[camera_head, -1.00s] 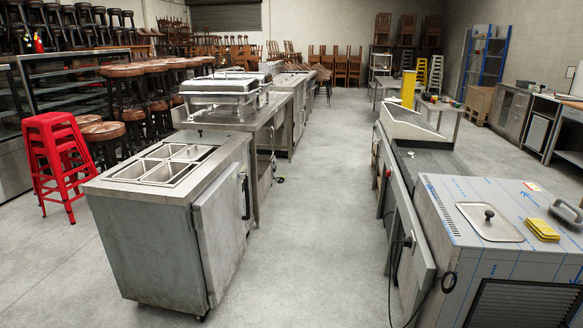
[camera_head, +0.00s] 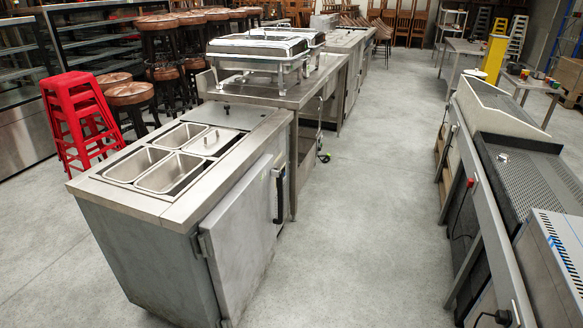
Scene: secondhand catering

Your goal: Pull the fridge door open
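A steel counter unit with several sunken pans on top (camera_head: 120,262) stands at the left front. Its right side carries a flat grey door (camera_head: 238,235), which appears shut. A dark upright handle (camera_head: 279,196) sits near the door's far edge. A hinge shows at the door's near edge. I cannot confirm that this unit is the fridge. Neither of my grippers is in view.
A clear concrete aisle (camera_head: 365,235) runs along the door side. A steel counter (camera_head: 500,250) borders it at the right. A table with chafing dishes (camera_head: 262,52) adjoins the unit's far end. Red stools (camera_head: 80,118) stand at the left.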

